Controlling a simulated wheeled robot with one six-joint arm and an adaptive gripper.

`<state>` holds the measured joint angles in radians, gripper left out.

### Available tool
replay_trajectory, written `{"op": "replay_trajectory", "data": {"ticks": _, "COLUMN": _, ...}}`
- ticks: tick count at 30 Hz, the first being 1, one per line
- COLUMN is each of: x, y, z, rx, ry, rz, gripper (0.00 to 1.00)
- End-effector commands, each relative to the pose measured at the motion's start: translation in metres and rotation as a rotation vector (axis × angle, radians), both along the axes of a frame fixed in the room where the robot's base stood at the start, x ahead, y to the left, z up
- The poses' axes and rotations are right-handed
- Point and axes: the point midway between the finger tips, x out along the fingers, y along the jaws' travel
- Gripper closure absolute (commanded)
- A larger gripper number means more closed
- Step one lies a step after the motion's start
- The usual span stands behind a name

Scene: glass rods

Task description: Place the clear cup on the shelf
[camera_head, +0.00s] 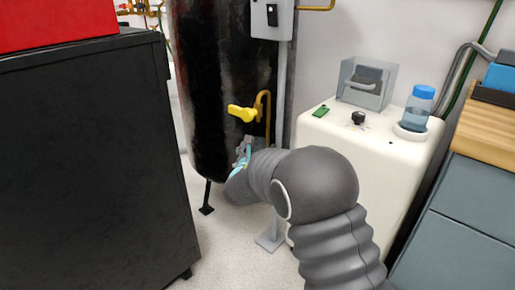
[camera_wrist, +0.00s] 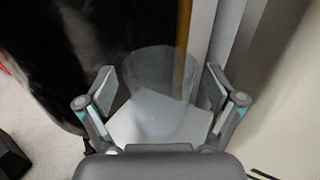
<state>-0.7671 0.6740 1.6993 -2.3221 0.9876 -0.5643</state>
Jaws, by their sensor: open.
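The clear cup (camera_wrist: 157,72) shows faintly in the wrist view, see-through and between my spread fingers. My gripper (camera_wrist: 160,92) is open, with one finger on each side of the cup; I cannot tell whether either pad touches it. A pale flat plate (camera_wrist: 128,128) shows behind and below the cup; I cannot tell whether the cup rests on it or whether it is the shelf. In the head view my gripper (camera_head: 243,158) is in front of the dark tank, mostly hidden by my own arm, and the cup is not clear there.
A dark tank (camera_head: 212,90) with a yellow valve handle (camera_head: 241,113) stands close behind my gripper. A grey post (camera_head: 281,90) is beside it. A white cabinet (camera_head: 350,150) carries a blue-capped bottle (camera_head: 417,108). A black cabinet (camera_head: 90,160) stands left, with open floor between.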

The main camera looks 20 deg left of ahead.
Motion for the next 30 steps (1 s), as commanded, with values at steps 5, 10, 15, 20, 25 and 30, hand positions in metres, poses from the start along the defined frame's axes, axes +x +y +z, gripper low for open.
{"op": "replay_trajectory", "data": {"ticks": 5, "x": -0.022, "y": -0.002, "z": 0.001, "rx": -0.001, "ry": 0.001, "rz": 0.001, "gripper": 0.08}}
{"op": "replay_trajectory", "data": {"ticks": 10, "x": -0.057, "y": -0.005, "z": 0.002, "rx": -0.001, "ry": 0.001, "rz": 0.004, "gripper": 0.08}}
{"op": "replay_trajectory", "data": {"ticks": 15, "x": -0.089, "y": -0.009, "z": 0.002, "rx": -0.001, "ry": 0.0, "rz": 0.002, "gripper": 0.08}}
{"op": "replay_trajectory", "data": {"ticks": 20, "x": -0.109, "y": -0.011, "z": 0.001, "rx": 0.0, "ry": 0.0, "rz": 0.001, "gripper": 0.08}}
{"op": "replay_trajectory", "data": {"ticks": 25, "x": -0.118, "y": -0.013, "z": 0.001, "rx": 0.0, "ry": 0.001, "rz": 0.0, "gripper": 0.08}}
{"op": "replay_trajectory", "data": {"ticks": 30, "x": -0.119, "y": -0.013, "z": 0.001, "rx": 0.0, "ry": 0.0, "rz": 0.0, "gripper": 0.08}}
